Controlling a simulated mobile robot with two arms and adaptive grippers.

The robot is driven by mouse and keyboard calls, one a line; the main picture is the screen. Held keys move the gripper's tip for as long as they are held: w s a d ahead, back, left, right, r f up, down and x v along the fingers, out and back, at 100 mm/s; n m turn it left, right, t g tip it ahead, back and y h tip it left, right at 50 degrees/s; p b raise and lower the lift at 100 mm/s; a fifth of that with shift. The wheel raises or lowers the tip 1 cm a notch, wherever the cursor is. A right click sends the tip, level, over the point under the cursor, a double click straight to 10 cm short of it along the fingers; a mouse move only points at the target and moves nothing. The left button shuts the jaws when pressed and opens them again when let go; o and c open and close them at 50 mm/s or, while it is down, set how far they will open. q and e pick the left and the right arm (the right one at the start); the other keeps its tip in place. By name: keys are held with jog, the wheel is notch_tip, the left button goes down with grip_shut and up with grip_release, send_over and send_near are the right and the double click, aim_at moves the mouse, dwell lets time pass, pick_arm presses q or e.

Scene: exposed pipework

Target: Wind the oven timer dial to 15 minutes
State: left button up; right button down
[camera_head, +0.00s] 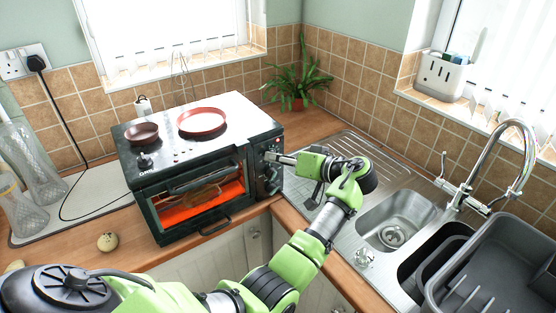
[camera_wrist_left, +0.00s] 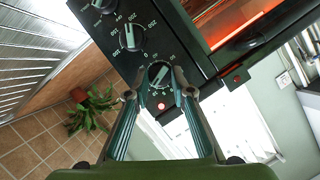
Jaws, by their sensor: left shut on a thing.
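The timer dial (camera_wrist_left: 160,74) is a round dark knob with a pale grip bar and printed numbers, on the oven's dark control panel. It is the knob nearest the lit red lamp (camera_wrist_left: 161,105). My left gripper (camera_wrist_left: 160,86) is shut on this dial, one finger on each side; the dial's exact setting is too small to read. In the head view, the left gripper (camera_head: 269,156) reaches the top of the panel on the right of the dark green oven (camera_head: 150,195), hiding the top knob. My right gripper is not in view.
Two more dials, including a middle one (camera_wrist_left: 130,37), share the panel. A potted plant (camera_head: 299,85) stands behind. The sink (camera_head: 400,215) lies to the right.

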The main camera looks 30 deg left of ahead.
pick_arm(q)
jog(key=shift+m, duration=0.3)
dwell(0.4)
jog(key=o, duration=1.1)
jog(key=shift+w, duration=0.1)
jog(key=v, duration=0.7)
jog(key=shift+d, duration=0.35)
